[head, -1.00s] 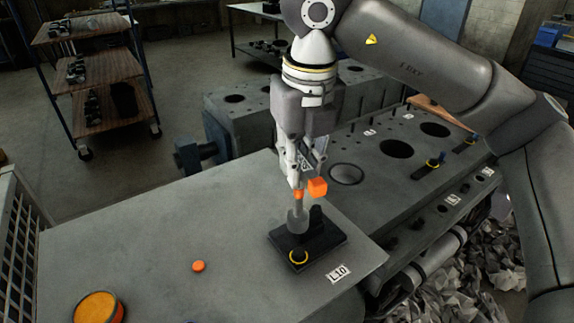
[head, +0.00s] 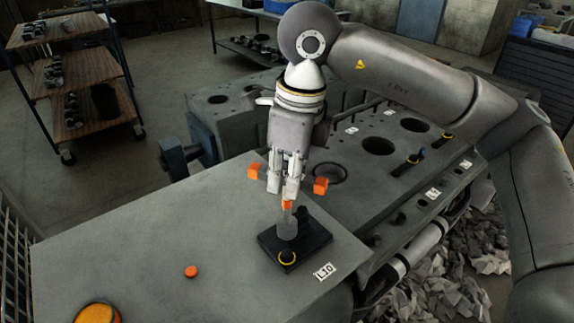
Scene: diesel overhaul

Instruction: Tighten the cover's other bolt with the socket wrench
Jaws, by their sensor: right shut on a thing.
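My right gripper (head: 290,190) is shut on the socket wrench (head: 287,222), which stands upright with its grey socket down. Orange ends of its handle show on both sides of the fingers, and a bit of orange shows below them. The socket is over the far-left part of the black cover (head: 312,252), and it hides whatever bolt is under it. A dark raised part stands just right of the socket. My left gripper is not in view.
The cover lies on a grey block (head: 130,235) beside an L10 label (head: 325,271). An orange disc (head: 191,271) and a round orange-topped thing (head: 97,313) are on the left. The engine block (head: 380,185) with round bores lies behind right. A shelf cart (head: 70,75) stands far left.

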